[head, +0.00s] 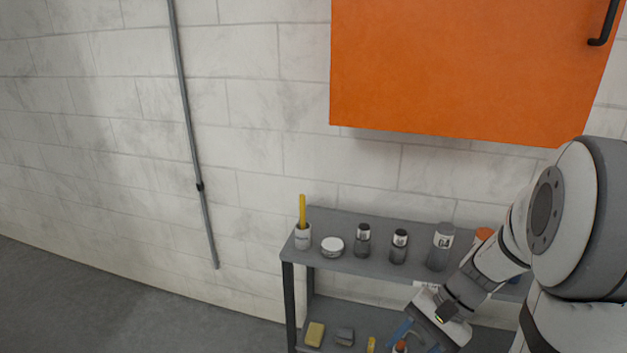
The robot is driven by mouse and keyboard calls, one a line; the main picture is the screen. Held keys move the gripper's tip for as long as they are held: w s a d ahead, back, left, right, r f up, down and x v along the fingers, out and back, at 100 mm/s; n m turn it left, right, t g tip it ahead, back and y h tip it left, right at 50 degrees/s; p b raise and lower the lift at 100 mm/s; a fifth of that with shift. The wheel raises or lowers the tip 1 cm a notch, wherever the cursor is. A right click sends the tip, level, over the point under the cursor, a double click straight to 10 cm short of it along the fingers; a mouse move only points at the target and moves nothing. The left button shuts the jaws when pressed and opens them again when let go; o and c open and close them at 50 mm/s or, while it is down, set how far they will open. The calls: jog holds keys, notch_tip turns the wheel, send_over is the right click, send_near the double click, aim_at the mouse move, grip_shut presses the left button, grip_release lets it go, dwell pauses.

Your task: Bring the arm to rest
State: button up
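My arm comes in from the right in the head view and reaches down and left in front of the grey shelf (375,266). My gripper (437,322) is at its end, in front of the space between the upper and lower boards. The fingertips are small and partly turned away, so I cannot tell whether they are open or shut. No object clearly shows in its grip.
The upper board holds a cup (303,237) with a yellow stick, a round tin (332,247) and several grey bottles (440,246). The lower board holds a yellow block (315,334) and tools. An orange cabinet (460,70) hangs above. The floor at left (110,310) is clear.

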jog(key=s+a+r+n+t+h+p, duration=0.1)
jog(key=s+r+n+t+h+p, duration=0.1)
jog(key=r, duration=0.8)
jog(key=s+a+r+n+t+h+p, duration=0.1)
jog(key=s+r+n+t+h+p, duration=0.1)
jog(key=r+n+p, duration=0.4)
notch_tip(320, 180, up, 4)
jog(key=s+h+p, duration=0.1)
jog(key=h+p, duration=0.1)
jog(key=shift+a+t+h, duration=0.3)
jog(key=shift+a+t, duration=0.1)
jog(key=shift+c, duration=1.1)
jog(key=shift+s, duration=0.1)
